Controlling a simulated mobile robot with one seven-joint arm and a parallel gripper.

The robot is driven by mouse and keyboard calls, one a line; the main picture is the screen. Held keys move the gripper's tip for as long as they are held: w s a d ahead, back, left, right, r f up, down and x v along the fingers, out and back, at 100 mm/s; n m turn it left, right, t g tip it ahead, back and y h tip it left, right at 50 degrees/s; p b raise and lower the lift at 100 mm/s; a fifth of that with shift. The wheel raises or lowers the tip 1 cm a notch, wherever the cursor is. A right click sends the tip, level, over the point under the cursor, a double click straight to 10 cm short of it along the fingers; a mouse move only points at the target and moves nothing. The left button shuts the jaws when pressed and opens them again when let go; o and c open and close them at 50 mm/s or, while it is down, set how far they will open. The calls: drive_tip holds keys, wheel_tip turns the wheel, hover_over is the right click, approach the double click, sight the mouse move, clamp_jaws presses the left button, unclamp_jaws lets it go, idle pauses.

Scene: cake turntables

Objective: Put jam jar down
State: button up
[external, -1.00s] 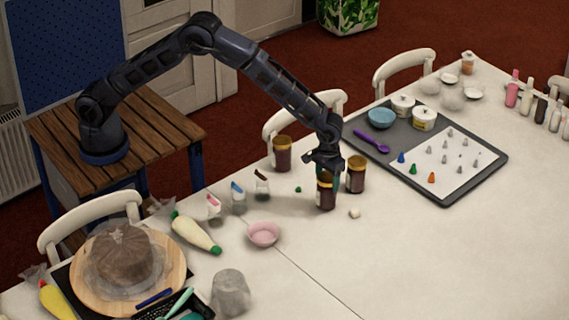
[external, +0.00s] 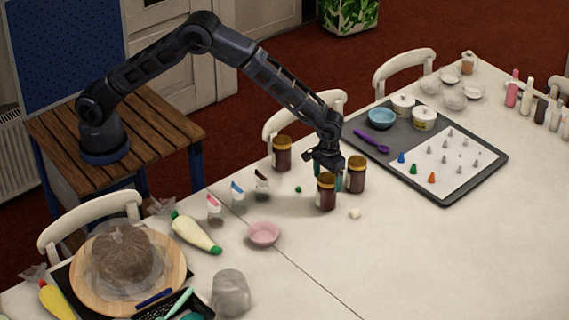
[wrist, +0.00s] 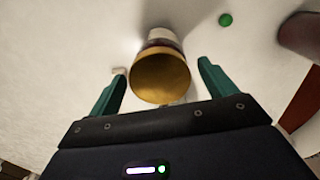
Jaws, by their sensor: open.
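A dark red jam jar with a gold lid (external: 326,192) stands upright on the white table. Its gold lid (wrist: 160,78) shows in the wrist view, between and just beyond the green fingertips. My gripper (wrist: 160,83) is open, with a finger on either side of the jar and apart from it. In the external view my gripper (external: 328,168) is just behind and above the jar. A second jam jar (external: 356,175) stands close on the right, and a third jam jar (external: 282,154) stands farther back on the left.
A grey tray (external: 478,182) with piping tips, a blue bowl (external: 382,118) and tubs lies to the right. A pink bowl (external: 263,234) and a small pale lump (external: 355,213) are near the jar. The front right of the table is clear.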

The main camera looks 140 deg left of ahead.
wheel_tip(320, 180, up, 11)
drive_tip(key=s+d+r+m+t, duration=0.1)
drive_tip(key=s+d+r+m, duration=0.3)
drive_tip(key=d+r, duration=1.2)
drive_tip(key=s+d+r+m+t, duration=0.1)
drive_tip(key=s+d+r+m, duration=0.1)
drive_tip(key=s+d+r, duration=0.4)
drive_tip(key=s+d+r+m, duration=0.2)
drive_tip(key=s+d+r, duration=0.15)
drive_tip(key=d, duration=0.45)
drive_tip(key=s+d+r+m+t, duration=0.1)
drive_tip(key=s+d+m, duration=0.1)
drive_tip(key=s+d, duration=0.45)
drive_tip(key=s+d+r+m, duration=0.2)
drive_tip(key=s+d+m, duration=0.1)
drive_tip(key=s+d, duration=0.3)
drive_tip(key=s+d+f+m, duration=0.2)
drive_tip(key=s+d, duration=0.1)
drive_tip(key=s, duration=0.6)
drive_tip(key=s+d+f+m+t, duration=0.1)
drive_tip(key=s+d+f+m, duration=0.1)
drive_tip(key=s, duration=0.7)
drive_tip(key=shift+d+f+m+t, duration=0.3)
drive_tip(key=shift+d+f+m, duration=0.15)
drive_tip(key=shift+d, duration=0.3)
drive_tip(key=shift+o, duration=0.5)
drive_tip(key=shift+a+r, duration=0.1)
